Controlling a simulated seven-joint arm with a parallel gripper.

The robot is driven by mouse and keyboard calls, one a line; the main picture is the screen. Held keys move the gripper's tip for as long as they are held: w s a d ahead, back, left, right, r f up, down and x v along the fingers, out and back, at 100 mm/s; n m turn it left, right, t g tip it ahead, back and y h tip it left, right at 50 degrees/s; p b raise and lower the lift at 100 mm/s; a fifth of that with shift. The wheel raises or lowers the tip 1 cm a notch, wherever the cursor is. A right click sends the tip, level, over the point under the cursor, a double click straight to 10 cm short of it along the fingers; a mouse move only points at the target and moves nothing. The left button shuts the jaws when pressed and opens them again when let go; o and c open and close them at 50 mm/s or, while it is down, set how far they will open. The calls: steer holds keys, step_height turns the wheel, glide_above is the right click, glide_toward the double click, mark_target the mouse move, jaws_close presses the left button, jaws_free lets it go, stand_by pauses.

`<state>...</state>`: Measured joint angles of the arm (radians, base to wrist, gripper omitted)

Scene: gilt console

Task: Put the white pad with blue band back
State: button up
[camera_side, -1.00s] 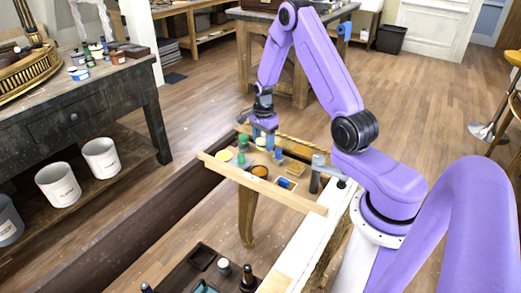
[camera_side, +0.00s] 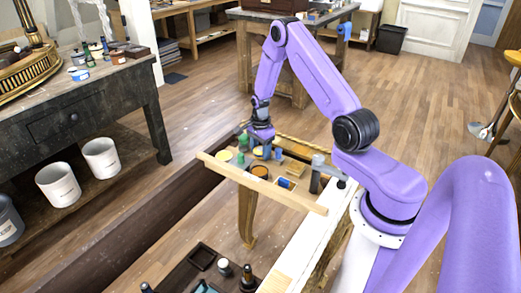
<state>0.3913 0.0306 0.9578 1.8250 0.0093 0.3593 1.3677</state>
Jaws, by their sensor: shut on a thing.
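My gripper (camera_side: 262,149) is low over the far part of the console's tray of small items, pointing down. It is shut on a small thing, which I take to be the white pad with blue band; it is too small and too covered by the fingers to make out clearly. A bluish piece (camera_side: 278,154) shows just right of the fingers. A small blue item with a pale edge (camera_side: 284,183) lies nearer the front board, apart from the gripper. I cannot tell whether the held thing touches the surface below.
A yellow disc (camera_side: 224,156), a green item (camera_side: 243,142) and an amber round dish (camera_side: 259,171) sit close around the gripper. A pale wooden board (camera_side: 262,186) runs along the front. A grey upright cylinder (camera_side: 316,175) stands at the right.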

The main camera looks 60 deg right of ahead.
mark_target(261, 149)
steer(key=o, duration=0.7)
steer(key=shift+o, duration=0.2)
step_height(261, 149, up, 12)
steer(key=s+a+r+n, duration=0.1)
steer(key=a+r+n, duration=0.25)
steer(key=a, duration=0.25)
steer(key=s+a+r+n, duration=0.1)
steer(key=a+r+n, duration=0.1)
steer(key=a+n, duration=0.4)
steer(key=s+a+r+n, duration=0.3)
steer(key=s+a+n, duration=0.4)
steer(key=s, duration=0.1)
steer(key=s+a+r+n, duration=0.3)
steer(key=s+a+n, duration=0.4)
steer(key=s, duration=0.1)
steer(key=s+r+n, duration=0.1)
steer(key=s+n, duration=0.8)
steer(key=s, duration=0.3)
steer(key=shift+d+n, duration=0.2)
steer(key=shift+n, duration=0.15)
steer(key=shift+r, duration=0.1)
